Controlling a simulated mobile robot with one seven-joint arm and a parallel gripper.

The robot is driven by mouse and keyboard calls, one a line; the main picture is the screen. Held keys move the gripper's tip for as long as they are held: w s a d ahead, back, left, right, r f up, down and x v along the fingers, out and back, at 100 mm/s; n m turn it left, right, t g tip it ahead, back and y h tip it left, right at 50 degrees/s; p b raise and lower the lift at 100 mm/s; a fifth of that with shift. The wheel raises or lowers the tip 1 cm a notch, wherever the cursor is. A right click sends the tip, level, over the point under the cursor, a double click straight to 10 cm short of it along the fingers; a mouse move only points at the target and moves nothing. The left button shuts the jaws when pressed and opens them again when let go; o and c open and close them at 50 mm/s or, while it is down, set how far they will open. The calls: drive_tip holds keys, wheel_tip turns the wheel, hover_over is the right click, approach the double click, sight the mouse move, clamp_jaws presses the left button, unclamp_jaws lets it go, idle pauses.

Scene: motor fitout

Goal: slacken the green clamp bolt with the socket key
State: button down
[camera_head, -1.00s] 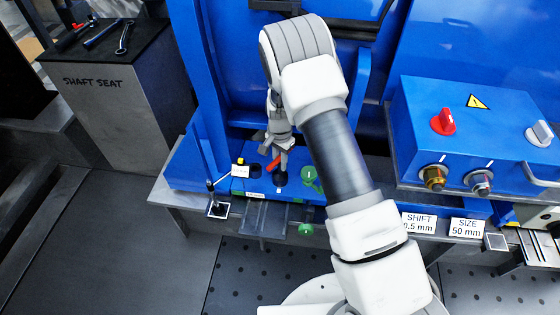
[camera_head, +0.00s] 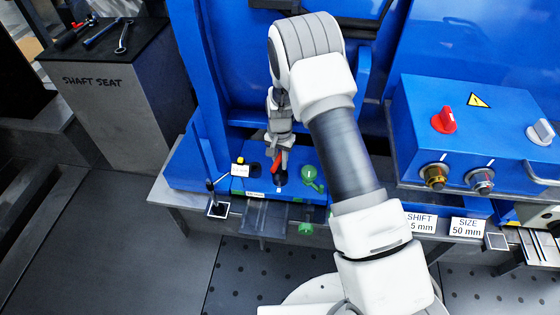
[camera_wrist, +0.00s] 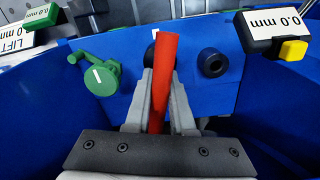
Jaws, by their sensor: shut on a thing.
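My gripper (camera_head: 280,152) is shut on the red handle of the socket key (camera_wrist: 165,75), over the blue bench fixture. The red handle (camera_head: 276,164) also shows in the head view. The key's far end is hidden, so I cannot tell whether it sits in the dark round opening behind it. A green round part with a white mark and a side arm (camera_wrist: 102,77), probably the clamp bolt, is left of the key in the wrist view. In the head view this green part (camera_head: 310,174) is right of the gripper, apart from it.
A second black-ringed opening (camera_wrist: 212,62) lies beside the key. A readout with a yellow button (camera_wrist: 292,48) is at the upper right. A blue control box with knobs (camera_head: 475,130) stands right of my arm. Blue walls rise behind the gripper.

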drive_tip(key=shift+n, duration=1.2)
drive_tip(key=shift+n, duration=4.2)
